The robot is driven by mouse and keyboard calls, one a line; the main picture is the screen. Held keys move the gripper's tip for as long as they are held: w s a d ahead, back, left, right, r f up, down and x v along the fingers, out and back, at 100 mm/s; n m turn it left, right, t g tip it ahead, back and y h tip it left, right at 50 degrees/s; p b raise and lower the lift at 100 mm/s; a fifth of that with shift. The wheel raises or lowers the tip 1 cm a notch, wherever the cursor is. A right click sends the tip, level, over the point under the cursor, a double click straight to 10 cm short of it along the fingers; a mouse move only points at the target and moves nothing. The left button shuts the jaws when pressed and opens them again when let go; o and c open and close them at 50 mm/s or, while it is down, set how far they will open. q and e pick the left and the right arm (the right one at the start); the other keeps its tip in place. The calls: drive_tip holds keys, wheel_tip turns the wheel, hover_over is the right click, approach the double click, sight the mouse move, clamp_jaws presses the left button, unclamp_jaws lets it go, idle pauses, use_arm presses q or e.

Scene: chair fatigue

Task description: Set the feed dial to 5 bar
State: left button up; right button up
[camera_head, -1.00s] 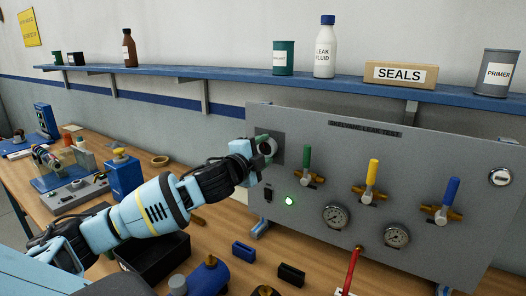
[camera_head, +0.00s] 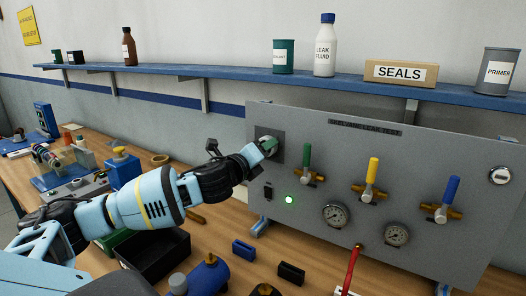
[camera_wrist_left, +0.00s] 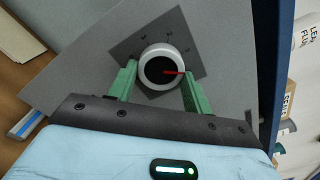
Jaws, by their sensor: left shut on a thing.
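The feed dial (camera_wrist_left: 165,68) is a round white knob with a dark centre and a red pointer, on a dark square plate (camera_wrist_left: 188,28) with small scale marks. In the wrist view the pointer points right; the scale numbers are too small to read. My left gripper (camera_wrist_left: 163,80) has its green fingers on either side of the knob, shut on it. In the head view the left gripper (camera_head: 268,147) is at the panel's upper left corner and partly covers the dial. My right gripper is not in view.
A blue shelf (camera_head: 240,78) runs above. A black bin (camera_head: 165,255) and small blocks lie on the bench below.

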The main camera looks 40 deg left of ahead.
use_arm(q)
drive_tip(key=m, duration=1.1)
drive_tip(key=shift+a+f, duration=0.15)
drive_tip(key=shift+a, duration=0.1)
drive_tip(key=shift+m, duration=0.3)
drive_tip(key=o, duration=1)
drive_tip(key=shift+s, duration=0.1)
drive_tip(key=shift+s+d, duration=0.25)
drive_tip(key=shift+s, duration=1.7)
drive_tip(key=shift+s+d, duration=0.2)
drive_tip(key=shift+s, duration=1.7)
